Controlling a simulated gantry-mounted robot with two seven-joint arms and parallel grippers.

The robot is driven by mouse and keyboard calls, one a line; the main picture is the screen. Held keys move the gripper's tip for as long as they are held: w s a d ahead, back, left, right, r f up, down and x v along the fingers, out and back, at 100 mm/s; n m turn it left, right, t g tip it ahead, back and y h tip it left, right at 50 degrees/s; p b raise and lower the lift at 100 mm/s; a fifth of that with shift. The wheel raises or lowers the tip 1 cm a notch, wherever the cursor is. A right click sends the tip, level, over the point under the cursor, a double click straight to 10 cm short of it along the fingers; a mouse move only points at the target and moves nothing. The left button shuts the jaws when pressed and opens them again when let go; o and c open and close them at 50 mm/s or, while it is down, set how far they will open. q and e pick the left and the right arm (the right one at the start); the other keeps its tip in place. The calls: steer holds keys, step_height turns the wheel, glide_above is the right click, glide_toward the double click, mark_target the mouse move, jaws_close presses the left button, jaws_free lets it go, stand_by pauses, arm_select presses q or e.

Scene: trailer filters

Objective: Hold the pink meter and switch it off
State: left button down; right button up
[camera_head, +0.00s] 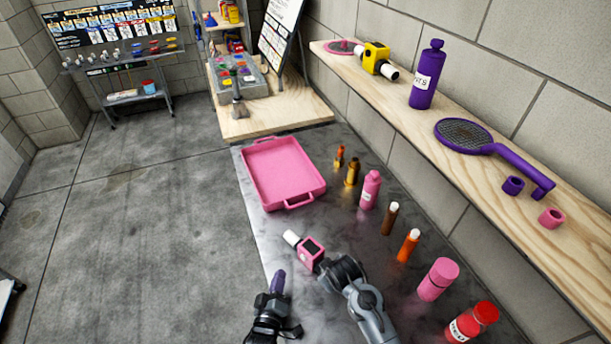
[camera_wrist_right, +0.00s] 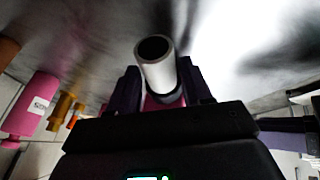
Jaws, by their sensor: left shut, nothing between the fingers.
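The pink meter (camera_head: 311,254) has a dark face and a white cylinder at its end. In the head view it is at the end of my right arm, over the grey table. My right gripper (camera_head: 325,264) is shut on it, its fingers partly hidden by the wrist. In the right wrist view the dark purple fingers (camera_wrist_right: 160,88) flank the pink body, and the white cylinder (camera_wrist_right: 157,65) points away with a dark open end. My left gripper (camera_head: 278,281) is shut and empty, just left of and below the meter. I cannot make out a switch.
A pink tray (camera_head: 243,170) lies behind the meter. Several bottles, including a pink bottle (camera_head: 370,190) and a red jar (camera_head: 472,322), line the table's right side. A wooden shelf (camera_head: 480,182) runs along the wall above. Open floor (camera_head: 140,230) lies left.

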steer(key=shift+o, duration=1.2)
